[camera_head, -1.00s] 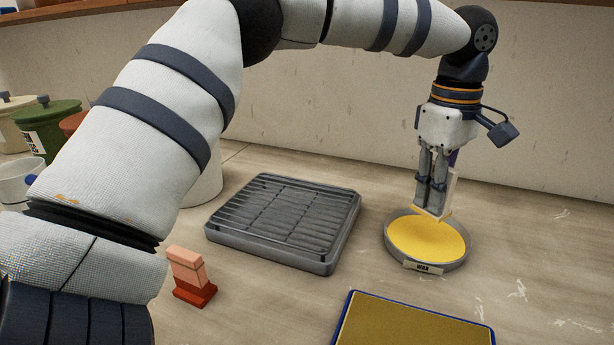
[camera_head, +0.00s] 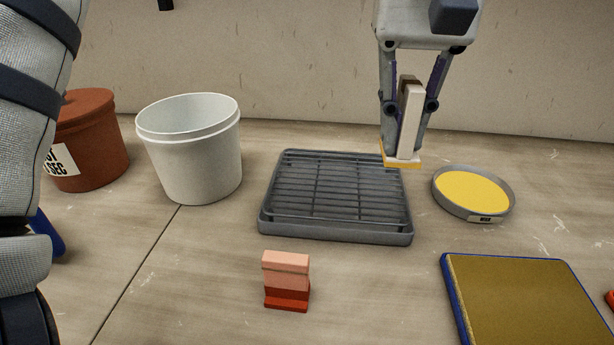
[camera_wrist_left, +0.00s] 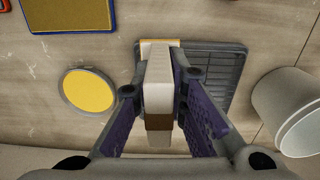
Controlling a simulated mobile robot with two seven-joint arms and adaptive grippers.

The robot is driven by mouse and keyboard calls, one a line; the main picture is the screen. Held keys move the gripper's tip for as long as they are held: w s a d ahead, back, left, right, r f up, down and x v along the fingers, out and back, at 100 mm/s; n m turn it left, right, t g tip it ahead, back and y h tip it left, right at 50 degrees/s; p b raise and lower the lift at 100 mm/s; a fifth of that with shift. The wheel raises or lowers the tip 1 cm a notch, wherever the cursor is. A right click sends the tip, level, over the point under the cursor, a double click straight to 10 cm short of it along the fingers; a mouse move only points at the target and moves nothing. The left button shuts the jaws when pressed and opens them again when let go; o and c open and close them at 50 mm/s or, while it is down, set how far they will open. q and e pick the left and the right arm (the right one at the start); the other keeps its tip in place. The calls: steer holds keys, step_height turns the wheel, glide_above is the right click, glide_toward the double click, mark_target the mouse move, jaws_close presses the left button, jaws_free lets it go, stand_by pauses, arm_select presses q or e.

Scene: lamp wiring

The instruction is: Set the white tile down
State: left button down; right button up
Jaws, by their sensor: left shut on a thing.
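The white tile (camera_head: 411,120) is a narrow upright white piece with a brown top end. It has a flat white-and-yellow foot at its bottom. My left gripper (camera_head: 404,138) is shut on it, a finger on each side, and holds it roughly upright above the back right edge of the grey slatted rack (camera_head: 405,226). I cannot tell whether the foot touches the rack; it seems above it. In the left wrist view the tile (camera_wrist_left: 158,88) sits between the fingers, with the rack (camera_wrist_left: 221,62) behind. My right gripper is not in view.
A round dish of yellow wax (camera_head: 473,190) stands right of the rack. A gold pad with a blue edge (camera_head: 530,300) lies at front right. A pink-and-red block (camera_head: 287,280) stands in front. A white bucket (camera_head: 190,155) and a rust-red bucket (camera_head: 92,140) stand left. The rack's slats look empty.

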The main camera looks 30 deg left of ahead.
arm_select(q)
steer(key=shift+s+a, duration=0.1)
steer(key=shift+a, duration=0.1)
steer(key=w+a+f, duration=0.5)
steer(key=w+a, duration=0.1)
steer(key=a, duration=0.1)
glide_above(338, 180)
step_height(338, 180, down, 5)
steer(key=shift+a+f, duration=0.1)
step_height(338, 180, down, 2)
steer(key=shift+f, duration=0.45)
steer(key=c, duration=1.9)
jaws_free()
steer(key=o, duration=0.3)
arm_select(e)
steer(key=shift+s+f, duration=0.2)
